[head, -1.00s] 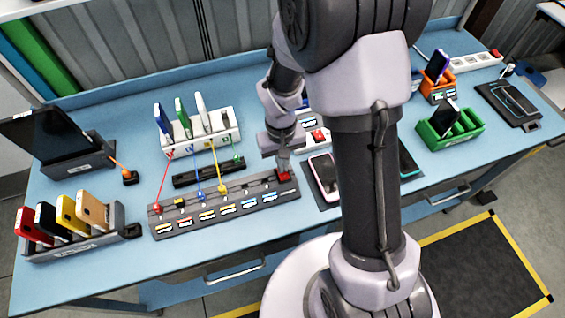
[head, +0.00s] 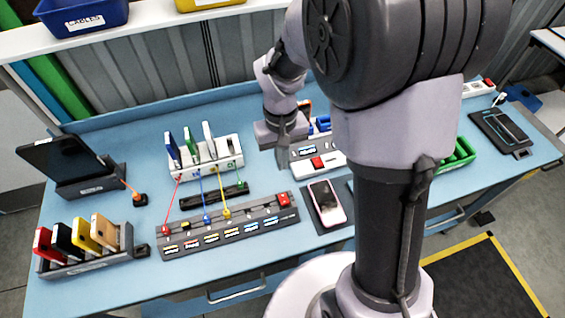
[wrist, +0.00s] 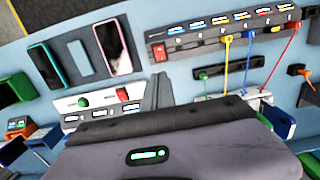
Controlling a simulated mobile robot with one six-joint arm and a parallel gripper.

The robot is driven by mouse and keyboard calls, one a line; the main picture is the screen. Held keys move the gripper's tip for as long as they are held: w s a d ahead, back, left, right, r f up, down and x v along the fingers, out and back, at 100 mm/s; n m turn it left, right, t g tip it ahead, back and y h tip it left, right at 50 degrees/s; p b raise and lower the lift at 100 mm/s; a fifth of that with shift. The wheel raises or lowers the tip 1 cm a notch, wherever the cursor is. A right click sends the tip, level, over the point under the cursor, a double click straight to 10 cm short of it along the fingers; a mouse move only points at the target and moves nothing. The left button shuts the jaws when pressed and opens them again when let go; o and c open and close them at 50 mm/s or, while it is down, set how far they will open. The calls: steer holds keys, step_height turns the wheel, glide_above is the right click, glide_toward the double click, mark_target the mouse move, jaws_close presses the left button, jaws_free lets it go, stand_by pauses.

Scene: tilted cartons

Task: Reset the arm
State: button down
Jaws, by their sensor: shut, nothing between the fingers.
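My gripper (head: 281,160) hangs over the blue bench in the head view, with its fingers pointing down. It is shut and holds nothing. It is between the white phone rack with colored cables and the white panel with a red button. In the wrist view my gripper's fingers (wrist: 160,88) point up toward the bench surface. The grey cable strip (head: 230,228) lies to the lower left of the gripper, apart from it. Its red switch (head: 283,199) is at the right end.
The white rack (head: 203,155) holds several phones. The white panel (head: 318,162) stands close right of the gripper. A pink-framed phone (head: 326,203) lies on a dark pad. A tablet stand (head: 92,183) and phone rack (head: 88,262) are at left. Bare bench (head: 285,260) shows in front.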

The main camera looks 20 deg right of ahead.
stand_by(0.3)
steer(key=s+a+r+m+t+y+b, duration=0.1)
steer(key=s+m+t+b, duration=0.1)
steer(key=s+b, duration=0.5)
steer(key=s+a+r+m+t+y+b, duration=0.1)
steer(key=s+t+b, duration=0.3)
steer(key=s+b, duration=0.4)
steer(key=shift+a+m, duration=0.7)
